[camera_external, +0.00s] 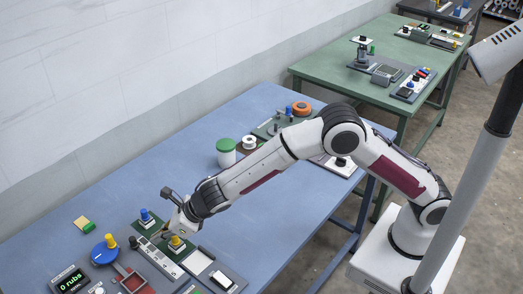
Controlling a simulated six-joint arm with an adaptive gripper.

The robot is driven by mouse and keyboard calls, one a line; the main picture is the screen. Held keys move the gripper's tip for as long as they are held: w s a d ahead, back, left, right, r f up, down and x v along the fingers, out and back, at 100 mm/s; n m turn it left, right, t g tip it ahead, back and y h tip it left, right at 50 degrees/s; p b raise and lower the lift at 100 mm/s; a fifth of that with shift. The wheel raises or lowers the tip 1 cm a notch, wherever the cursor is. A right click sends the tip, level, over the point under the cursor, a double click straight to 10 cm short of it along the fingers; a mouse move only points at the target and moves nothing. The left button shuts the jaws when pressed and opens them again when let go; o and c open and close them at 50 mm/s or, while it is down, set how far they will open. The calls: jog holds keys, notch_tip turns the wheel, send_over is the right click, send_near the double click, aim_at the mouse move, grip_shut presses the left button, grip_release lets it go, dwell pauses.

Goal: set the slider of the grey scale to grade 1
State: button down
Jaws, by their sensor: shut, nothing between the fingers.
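The grey scale (160,259) appears to be the narrow pale strip on a dark plate at the front of the blue table, running diagonally in the camera view. Its slider and grade marks are too small to tell apart, so I cannot read the grade. My gripper (160,237) is shut and low over the far end of this strip, with its fingers pointing down to the left. I cannot tell whether the fingertips touch the slider. The gripper body hides part of the area behind it.
A blue knob (146,217) and a yellow knob (176,242) on green bases stand close on both sides of the gripper. A blue disc (105,252) and a "0 rubs" display (72,281) lie left. The table's middle is mostly clear.

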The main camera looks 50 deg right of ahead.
jog(key=v, duration=0.9)
jog(key=shift+f+m, duration=0.1)
jog(key=shift+m, duration=0.2)
dwell(0.6)
